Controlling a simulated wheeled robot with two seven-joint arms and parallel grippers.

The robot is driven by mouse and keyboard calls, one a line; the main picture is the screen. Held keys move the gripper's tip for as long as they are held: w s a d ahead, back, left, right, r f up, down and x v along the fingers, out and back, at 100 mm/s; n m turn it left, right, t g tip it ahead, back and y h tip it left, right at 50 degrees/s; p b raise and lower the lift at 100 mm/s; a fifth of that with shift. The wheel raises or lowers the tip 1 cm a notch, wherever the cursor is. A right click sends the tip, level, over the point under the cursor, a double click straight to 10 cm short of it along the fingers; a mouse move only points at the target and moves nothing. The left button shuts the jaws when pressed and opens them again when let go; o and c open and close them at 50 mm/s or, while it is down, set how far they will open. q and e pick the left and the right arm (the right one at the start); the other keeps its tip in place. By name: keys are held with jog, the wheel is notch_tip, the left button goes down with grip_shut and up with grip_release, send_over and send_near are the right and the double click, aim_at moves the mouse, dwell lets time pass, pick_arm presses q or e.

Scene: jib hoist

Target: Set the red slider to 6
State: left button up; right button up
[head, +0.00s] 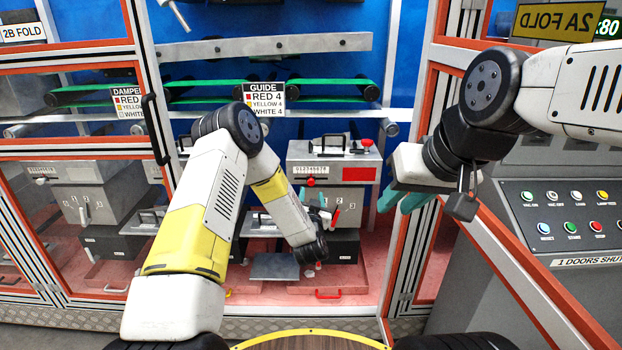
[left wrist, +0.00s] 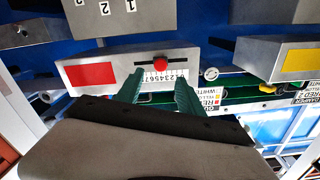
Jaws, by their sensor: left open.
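The red slider is a red knob (left wrist: 160,64) in a dark slot on a grey box front, with a number scale beside it and a red patch (left wrist: 90,74) on the same face. In the head view the knob (head: 310,182) sits near the middle of the scale (head: 310,170); I cannot read its exact number. My left gripper (left wrist: 161,88) is open, its two teal fingers pointing at the scale on either side of the knob, apart from it. In the head view the left gripper (head: 313,200) is just below the box. My right gripper (head: 402,201) hangs at the right, away from the slider.
A GUIDE sign (head: 265,99) reads red 4, yellow 4, white 4. A box with a yellow patch (left wrist: 299,60) is beside the red one in the wrist view. Orange-edged frame posts flank the opening; a button panel (head: 565,215) stands at the right.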

aim_at(311, 183)
pick_arm(q)
jog(key=w, duration=0.7)
jog(key=shift+w+f, duration=0.1)
jog(key=shift+w, duration=0.3)
grip_shut()
dwell(1.1)
